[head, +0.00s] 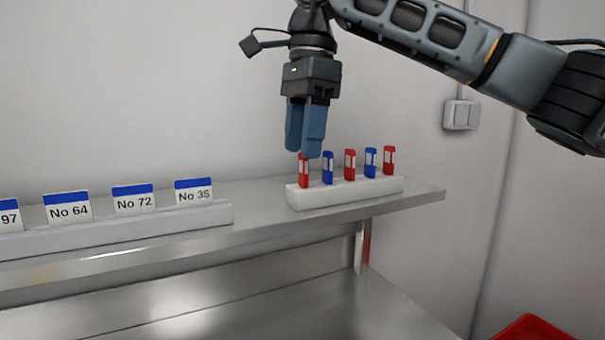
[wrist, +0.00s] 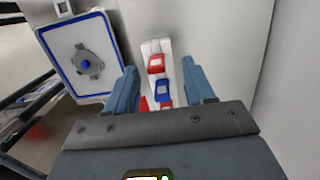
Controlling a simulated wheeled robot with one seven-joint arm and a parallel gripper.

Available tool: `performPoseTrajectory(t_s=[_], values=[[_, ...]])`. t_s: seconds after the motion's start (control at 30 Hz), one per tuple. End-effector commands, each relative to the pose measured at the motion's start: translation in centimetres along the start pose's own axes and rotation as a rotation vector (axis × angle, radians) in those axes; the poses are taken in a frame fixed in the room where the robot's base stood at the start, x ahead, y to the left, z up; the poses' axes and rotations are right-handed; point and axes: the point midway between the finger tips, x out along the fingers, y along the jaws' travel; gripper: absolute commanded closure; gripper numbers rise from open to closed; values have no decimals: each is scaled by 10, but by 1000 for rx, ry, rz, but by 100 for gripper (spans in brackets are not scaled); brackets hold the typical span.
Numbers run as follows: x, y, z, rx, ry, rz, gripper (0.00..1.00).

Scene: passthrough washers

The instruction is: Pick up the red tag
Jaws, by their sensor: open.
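Several red and blue tags stand upright in a white holder (head: 345,192) on the metal shelf. The leftmost red tag (head: 303,172) is just below my gripper (head: 305,153), and the fingers hide its top in the head view. Another red tag (head: 350,163) stands in the middle and one more red tag (head: 389,159) at the right end. Blue tags (head: 328,168) stand between them. My gripper points down with its fingers apart and empty. In the wrist view, a red tag (wrist: 156,63) and a blue tag (wrist: 163,91) show between the fingers (wrist: 163,85).
A long holder (head: 150,223) with numbered cards (head: 133,199) stands on the shelf (head: 270,225) to the left. The wall is close behind the tags. A wall switch (head: 461,115) is at the right, and a red bin (head: 530,330) is at the lower right.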

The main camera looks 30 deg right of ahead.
Motion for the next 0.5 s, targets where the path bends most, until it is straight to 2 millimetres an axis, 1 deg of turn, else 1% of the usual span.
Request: performPoseTrajectory(t_s=[0.2, 0.3, 0.5], values=[[30, 5, -3, -1, -2, 1, 47], [40, 5, -3, -1, -2, 1, 47], [45, 5, -3, 0, 0, -1, 47]])
